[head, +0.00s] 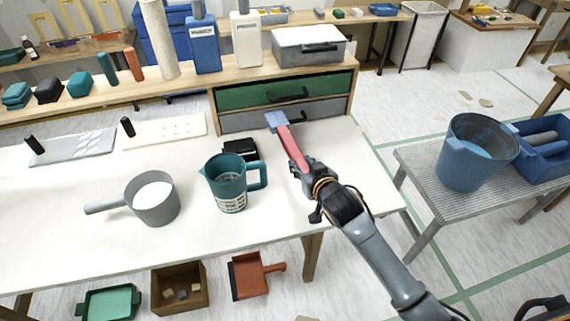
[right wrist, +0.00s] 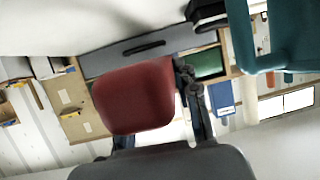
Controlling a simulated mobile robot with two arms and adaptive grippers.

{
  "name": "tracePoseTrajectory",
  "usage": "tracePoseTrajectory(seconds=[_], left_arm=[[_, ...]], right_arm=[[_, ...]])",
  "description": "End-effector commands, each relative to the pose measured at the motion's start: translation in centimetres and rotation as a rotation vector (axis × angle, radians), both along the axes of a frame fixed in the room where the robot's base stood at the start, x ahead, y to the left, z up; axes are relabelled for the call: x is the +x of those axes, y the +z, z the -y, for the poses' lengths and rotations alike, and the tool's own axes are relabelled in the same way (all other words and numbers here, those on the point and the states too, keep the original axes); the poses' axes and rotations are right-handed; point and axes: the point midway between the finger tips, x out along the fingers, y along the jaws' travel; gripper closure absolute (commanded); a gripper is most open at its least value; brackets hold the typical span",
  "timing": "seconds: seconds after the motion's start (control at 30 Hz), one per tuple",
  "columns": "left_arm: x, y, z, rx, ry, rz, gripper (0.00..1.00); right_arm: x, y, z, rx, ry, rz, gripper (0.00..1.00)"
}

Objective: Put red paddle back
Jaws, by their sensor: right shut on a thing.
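The red paddle (head: 292,148) has a long red handle and a blue-grey block (head: 275,121) at its far end. My right gripper (head: 304,172) is shut on the near end of the handle. It holds the paddle above the right part of the white table (head: 279,211), pointing away toward the drawers. In the right wrist view the paddle shows as a broad red shape (right wrist: 137,96) in front of the gripper. I cannot tell how high it is above the table. My left gripper is not in view.
A teal measuring jug (head: 228,186) and a black box (head: 240,150) stand left of the paddle. A grey pot (head: 153,205) is further left. A cabinet with a green drawer (head: 255,94) and grey drawer stands behind. The table's right front is clear.

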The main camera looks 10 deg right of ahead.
Motion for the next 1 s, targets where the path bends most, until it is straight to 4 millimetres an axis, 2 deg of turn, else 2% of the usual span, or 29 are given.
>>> tracePoseTrajectory(seconds=[0.07,0.13,0.33,0.43,0.57,0.8,1.0], left_arm=[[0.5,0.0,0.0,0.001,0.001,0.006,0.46],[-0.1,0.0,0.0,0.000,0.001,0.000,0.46],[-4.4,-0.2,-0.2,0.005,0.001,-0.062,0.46],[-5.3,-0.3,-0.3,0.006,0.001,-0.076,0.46],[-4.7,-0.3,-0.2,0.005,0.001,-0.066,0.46],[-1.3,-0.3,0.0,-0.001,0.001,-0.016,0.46],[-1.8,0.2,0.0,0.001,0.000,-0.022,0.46]], right_arm=[[-0.1,0.1,-0.1,-0.001,0.002,0.005,1.00],[0.0,0.1,-0.1,-0.001,0.002,0.006,1.00],[0.0,-0.1,-0.1,-0.001,0.002,0.004,1.00],[-0.1,-1.4,-0.1,-0.003,0.001,0.000,1.00],[-0.1,-3.7,-0.1,-0.002,0.001,0.000,1.00],[-0.1,-6.3,-0.1,-0.002,0.001,0.001,1.00],[-0.2,-9.0,-0.1,0.001,0.001,0.001,1.00]])
